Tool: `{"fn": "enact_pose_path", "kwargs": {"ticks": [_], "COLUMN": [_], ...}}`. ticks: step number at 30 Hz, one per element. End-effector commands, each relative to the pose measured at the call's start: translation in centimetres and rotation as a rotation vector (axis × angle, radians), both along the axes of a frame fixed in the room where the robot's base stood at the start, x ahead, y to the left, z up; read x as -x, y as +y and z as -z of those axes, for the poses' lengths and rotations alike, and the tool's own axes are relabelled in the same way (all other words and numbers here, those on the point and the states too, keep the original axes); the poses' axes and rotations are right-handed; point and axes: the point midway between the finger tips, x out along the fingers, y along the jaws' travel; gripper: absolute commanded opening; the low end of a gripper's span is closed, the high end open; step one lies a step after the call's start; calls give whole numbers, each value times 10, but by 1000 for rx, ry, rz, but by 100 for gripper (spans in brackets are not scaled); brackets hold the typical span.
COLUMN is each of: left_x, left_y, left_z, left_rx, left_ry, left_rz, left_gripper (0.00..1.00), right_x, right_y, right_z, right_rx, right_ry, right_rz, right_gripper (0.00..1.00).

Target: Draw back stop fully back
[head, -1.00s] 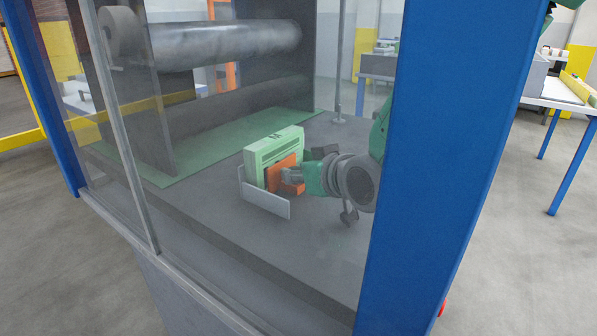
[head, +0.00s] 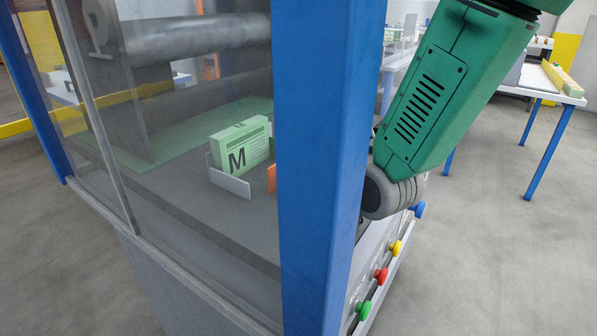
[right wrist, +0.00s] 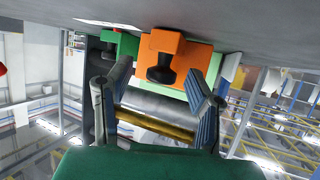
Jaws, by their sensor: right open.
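The orange stop (right wrist: 172,50) with a dark knob shows in the right wrist view, beyond my right gripper (right wrist: 158,74). The gripper is open, with one finger on each side below the knob. No contact shows. In the head view only a sliver of the orange stop (head: 272,178) shows left of the blue post; the post hides the rest and my right gripper. A green block marked M (head: 240,150) stands left of the stop, behind a low pale plate (head: 230,183). My left gripper is not in view.
A blue post (head: 315,170) and a clear panel (head: 180,200) stand in front of the grey deck. A grey roller (head: 195,38) is at the back. Green, red, yellow and blue knobs (head: 381,274) line the panel at right.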

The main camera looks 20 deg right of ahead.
Motion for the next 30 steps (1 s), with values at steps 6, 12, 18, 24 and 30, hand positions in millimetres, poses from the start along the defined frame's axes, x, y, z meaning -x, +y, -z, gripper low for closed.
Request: {"fn": "enact_pose_path", "kwargs": {"ticks": [6,12,18,24,30], "left_x": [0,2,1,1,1], "left_y": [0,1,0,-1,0], "left_z": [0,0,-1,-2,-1], "left_rx": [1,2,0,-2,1], "left_ry": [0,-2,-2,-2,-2], "left_rz": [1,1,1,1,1], "left_gripper": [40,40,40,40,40], "right_x": [-1,15,45,63,65], "right_y": [3,-2,-16,-25,-25], "right_z": [-3,-10,-22,-27,-29], "right_rx": [2,2,-5,-8,-5], "right_ry": [-6,-6,-5,-3,-3], "right_rz": [1,2,2,3,3], "right_gripper": [46,46,46,46,46]}}
